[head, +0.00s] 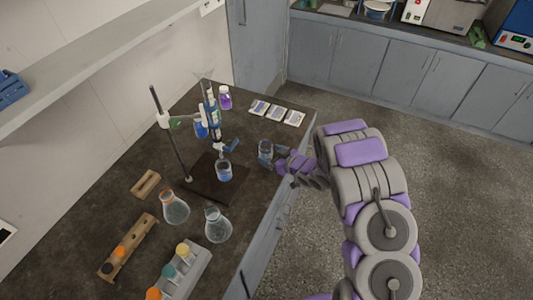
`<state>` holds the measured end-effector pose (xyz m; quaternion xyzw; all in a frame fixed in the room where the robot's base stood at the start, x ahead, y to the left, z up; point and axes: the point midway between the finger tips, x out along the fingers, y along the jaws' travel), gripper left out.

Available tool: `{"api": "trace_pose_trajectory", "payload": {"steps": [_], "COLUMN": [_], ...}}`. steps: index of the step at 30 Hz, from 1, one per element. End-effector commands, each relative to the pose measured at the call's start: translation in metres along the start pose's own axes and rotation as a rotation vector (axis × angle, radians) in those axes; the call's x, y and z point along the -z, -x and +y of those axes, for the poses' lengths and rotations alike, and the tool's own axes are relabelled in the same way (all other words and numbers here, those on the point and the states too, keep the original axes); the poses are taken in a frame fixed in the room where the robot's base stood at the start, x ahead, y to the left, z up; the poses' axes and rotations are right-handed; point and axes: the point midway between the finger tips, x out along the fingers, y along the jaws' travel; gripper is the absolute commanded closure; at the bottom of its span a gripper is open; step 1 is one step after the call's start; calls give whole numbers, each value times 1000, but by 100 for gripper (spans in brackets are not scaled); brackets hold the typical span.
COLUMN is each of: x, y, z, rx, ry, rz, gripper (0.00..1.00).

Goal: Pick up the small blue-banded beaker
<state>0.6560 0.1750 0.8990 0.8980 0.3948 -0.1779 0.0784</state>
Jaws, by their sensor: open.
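A small clear glass beaker (265,149) stands on the dark bench near its right edge. Some bluish colour shows on it, but it is too small to make out a band clearly. The fingertips are small and partly hidden.
A burette stand (170,135) rises left of the beakers. Two conical flasks (217,225) (175,208), a wooden rack (128,246) and a grey rack (182,272) stand nearer. An overhead shelf (90,60) runs along the wall.

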Motion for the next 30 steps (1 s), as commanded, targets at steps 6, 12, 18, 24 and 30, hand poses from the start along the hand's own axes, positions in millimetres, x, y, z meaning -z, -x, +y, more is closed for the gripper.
{"api": "trace_pose_trajectory", "payload": {"steps": [6,12,18,24,30], "x": [-2,-1,-1,-1,-1], "y": [-27,-27,-26,-27,-27], "z": [-1,-1,0,-1,-1], "rx": [3,2,2,2,2], "ry": [-1,-2,-2,-2,-1], "rz": [0,0,0,-1,-1], "gripper": [18,18,36,55,74]}}
